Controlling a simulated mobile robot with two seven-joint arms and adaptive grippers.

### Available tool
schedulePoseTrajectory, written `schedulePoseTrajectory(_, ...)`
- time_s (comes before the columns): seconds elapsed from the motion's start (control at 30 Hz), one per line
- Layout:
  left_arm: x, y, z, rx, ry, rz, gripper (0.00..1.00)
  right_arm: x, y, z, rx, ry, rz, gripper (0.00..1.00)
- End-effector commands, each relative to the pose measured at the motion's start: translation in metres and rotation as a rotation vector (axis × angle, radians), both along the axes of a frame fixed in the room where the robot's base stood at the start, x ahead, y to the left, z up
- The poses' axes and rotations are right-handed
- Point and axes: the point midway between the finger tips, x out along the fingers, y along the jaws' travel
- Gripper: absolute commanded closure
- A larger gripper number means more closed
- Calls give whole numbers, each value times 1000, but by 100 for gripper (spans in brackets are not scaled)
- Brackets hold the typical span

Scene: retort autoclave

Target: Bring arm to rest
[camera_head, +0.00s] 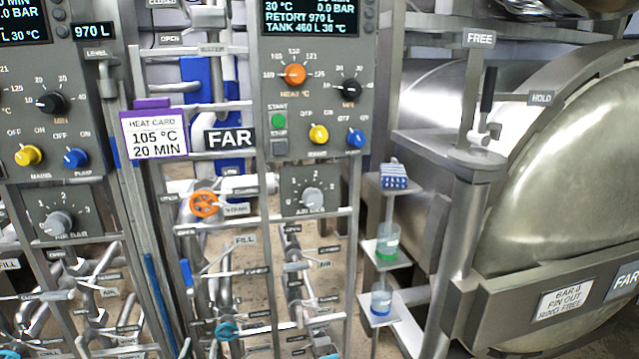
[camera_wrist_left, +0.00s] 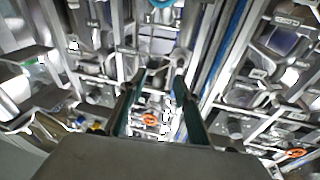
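My left gripper (camera_wrist_left: 159,76) shows in the left wrist view. Its two dark fingers are parted with a clear gap between them, and I see nothing held. Frames, pipes and an orange handwheel (camera_wrist_left: 150,118) show beyond and between the fingers. In the head view I cannot pick the left gripper out clearly among the pipework at lower left. My right gripper shows in neither view.
The far control panel (camera_head: 310,80) stands mid-view, with an orange handwheel (camera_head: 204,203) and pipes below. A heat card (camera_head: 155,134) hangs at left. Small shelves hold a green-banded beaker (camera_head: 387,243) and a blue-banded one (camera_head: 381,300). A large steel retort (camera_head: 570,170) fills the right.

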Motion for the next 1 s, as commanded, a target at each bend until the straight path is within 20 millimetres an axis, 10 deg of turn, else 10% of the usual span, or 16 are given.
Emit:
schedulePoseTrajectory(0.2,-100,-54,-103,62,387,-195,68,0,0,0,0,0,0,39)
schedulePoseTrajectory(0.5,-205,-88,-167,97,697,-315,68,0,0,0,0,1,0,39)
schedulePoseTrajectory(1.0,-217,-91,-173,100,730,-324,68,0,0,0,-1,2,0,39)
